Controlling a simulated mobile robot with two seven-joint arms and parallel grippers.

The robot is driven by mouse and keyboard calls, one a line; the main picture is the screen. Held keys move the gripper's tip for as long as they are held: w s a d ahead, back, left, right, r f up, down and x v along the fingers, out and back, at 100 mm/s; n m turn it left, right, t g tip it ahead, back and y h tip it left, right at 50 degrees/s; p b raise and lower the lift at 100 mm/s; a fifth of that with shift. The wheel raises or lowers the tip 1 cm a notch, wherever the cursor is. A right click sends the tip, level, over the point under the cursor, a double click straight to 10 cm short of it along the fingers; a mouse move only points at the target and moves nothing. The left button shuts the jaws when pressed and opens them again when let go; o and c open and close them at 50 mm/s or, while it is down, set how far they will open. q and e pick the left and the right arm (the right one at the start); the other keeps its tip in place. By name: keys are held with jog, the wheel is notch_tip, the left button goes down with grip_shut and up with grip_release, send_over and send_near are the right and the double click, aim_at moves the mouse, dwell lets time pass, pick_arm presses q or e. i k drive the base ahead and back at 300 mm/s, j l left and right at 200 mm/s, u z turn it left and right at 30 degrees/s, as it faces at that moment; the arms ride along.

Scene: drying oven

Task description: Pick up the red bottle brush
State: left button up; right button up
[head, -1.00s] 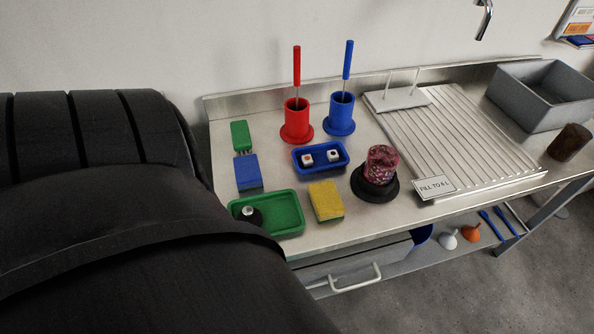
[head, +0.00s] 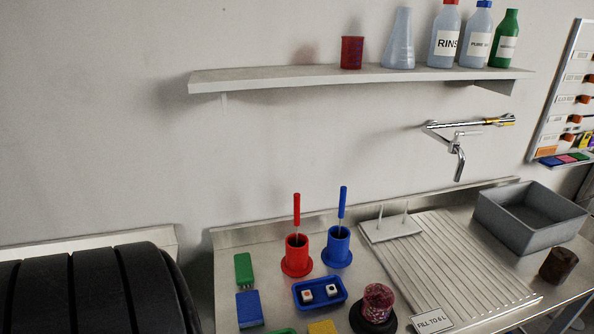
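The red bottle brush (head: 297,211) stands upright in a red holder (head: 297,258) on the steel counter, left of centre in the head view. Only its red handle and a short thin shaft show; the bristles are hidden inside the holder. A blue brush (head: 342,203) stands in a matching blue holder (head: 337,248) just to its right. Neither of my grippers shows in the head view. A black ribbed part fills the lower left corner, and no fingers are visible on it.
In front of the holders are a blue tray (head: 320,293) with two small cubes, and green and blue blocks at left. A ribbed drainboard (head: 450,265) and grey basin (head: 530,218) lie right. A wall shelf (head: 350,78) with bottles and a tap (head: 459,160) are above.

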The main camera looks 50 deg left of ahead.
aim_at(296, 196)
jog(key=u, duration=0.5)
jog(key=l+u, duration=0.15)
jog(key=u, duration=0.3)
jog(key=l+u, duration=0.1)
jog(key=u, duration=0.4)
jog(key=l+u, duration=0.1)
jog(key=u, duration=0.35)
jog(key=i+l, duration=0.05)
